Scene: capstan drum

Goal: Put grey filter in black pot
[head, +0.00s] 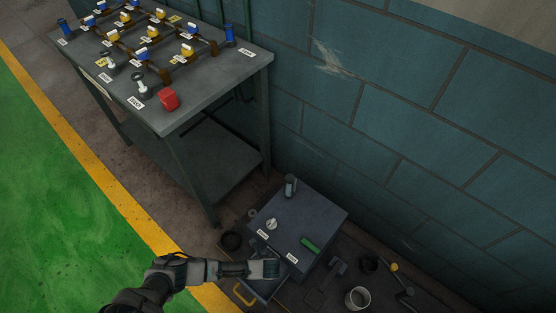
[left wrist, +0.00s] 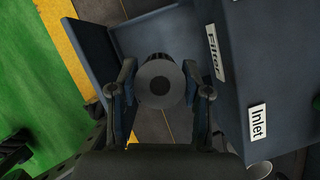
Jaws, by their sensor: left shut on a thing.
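The grey filter (left wrist: 160,82) is a round grey disc with a dark centre and a ribbed side in the left wrist view. My left gripper (left wrist: 159,84) is shut on it, with one finger on each side. In the head view my left gripper (head: 266,269) is at the near side of a dark blue-grey box, and I cannot make out the filter there. I cannot tell which is the black pot. My right gripper is not in view.
The box (head: 318,211) carries small fittings, a green bar (head: 310,244) and the "Filter" (left wrist: 216,53) and "Inlet" (left wrist: 258,122) labels. A yellow handle (head: 244,295) is low in front. A light bucket (head: 357,297) is at right. A table (head: 205,98) stands behind, along the wall.

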